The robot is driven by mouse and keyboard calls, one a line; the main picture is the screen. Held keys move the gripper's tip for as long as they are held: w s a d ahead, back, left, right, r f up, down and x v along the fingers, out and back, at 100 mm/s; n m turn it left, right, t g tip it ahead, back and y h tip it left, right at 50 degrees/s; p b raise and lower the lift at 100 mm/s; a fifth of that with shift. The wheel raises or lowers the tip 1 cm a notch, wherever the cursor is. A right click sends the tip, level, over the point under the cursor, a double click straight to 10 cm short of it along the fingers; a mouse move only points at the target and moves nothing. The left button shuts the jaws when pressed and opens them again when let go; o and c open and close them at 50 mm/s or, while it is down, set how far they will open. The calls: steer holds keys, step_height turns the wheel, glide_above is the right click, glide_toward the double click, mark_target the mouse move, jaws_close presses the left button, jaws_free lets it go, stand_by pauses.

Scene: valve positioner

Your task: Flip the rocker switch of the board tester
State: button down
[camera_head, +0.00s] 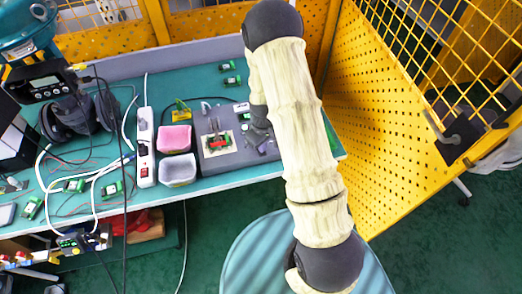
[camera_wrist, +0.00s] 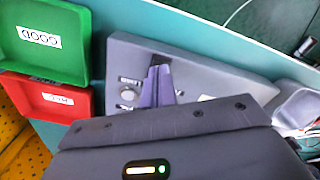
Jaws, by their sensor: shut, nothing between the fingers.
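Whether the fingertips touch the panel I cannot tell. In the head view my gripper (camera_head: 262,148) is partly hidden by my arm. I cannot make out the rocker switch; the fingers may cover it.
A green tray (camera_wrist: 40,68) marked GOOD and a red tray (camera_wrist: 28,98) lie left in the wrist view. Pink (camera_head: 174,138) and pale (camera_head: 179,170) bins and a white power strip (camera_head: 146,150) stand left of the tester. A yellow perforated panel (camera_head: 375,120) rises at the right.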

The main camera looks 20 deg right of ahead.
steer(key=shift+s+f, duration=0.1)
steer(key=shift+s, duration=0.05)
steer(key=shift+f+b, duration=0.45)
steer(key=shift+f, duration=0.05)
stand_by(0.3)
steer(key=shift+r, duration=0.1)
steer(key=shift+r+p, duration=2.55)
steer(key=shift+r, duration=0.85)
